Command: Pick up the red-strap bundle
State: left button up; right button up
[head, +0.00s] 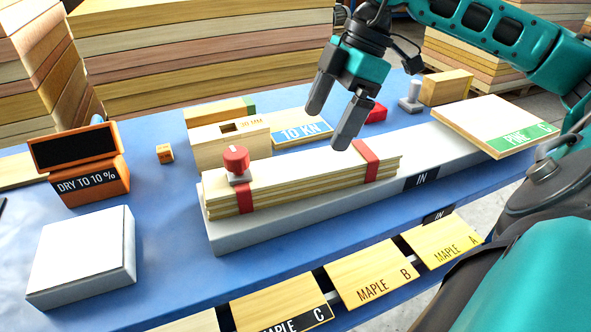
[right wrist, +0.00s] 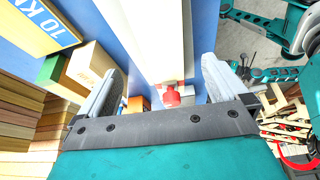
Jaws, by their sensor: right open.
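The red-strap bundle (head: 310,183) is a flat stack of pale veneer sheets with two red straps. It lies on a long grey platform (head: 420,155) marked IN, in the middle of the head view. My right gripper (head: 331,122) is open and empty, above the bundle and apart from it, nearer its right strap. In the right wrist view its two fingers (right wrist: 162,88) stand wide apart, with a long pale surface between and beyond them. I cannot tell there how much is bundle and how much platform. My left gripper is not in view.
A red knob on a grey base (head: 236,162) appears to stand on the bundle's left end. A wooden box (head: 228,135) and a 10 KN sign (head: 302,131) are behind. A PINE C board (head: 497,124) lies right. An orange display (head: 80,165) stands left. Maple signs (head: 372,275) line the front.

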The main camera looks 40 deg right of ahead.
aim_at(305, 163)
jog(key=x, duration=0.6)
jog(key=b+x, duration=0.1)
jog(key=x, duration=0.2)
jog(key=shift+a+f, duration=0.25)
jog(key=shift+a, duration=0.1)
jog(key=shift+r, duration=0.1)
jog(key=c, duration=1.5)
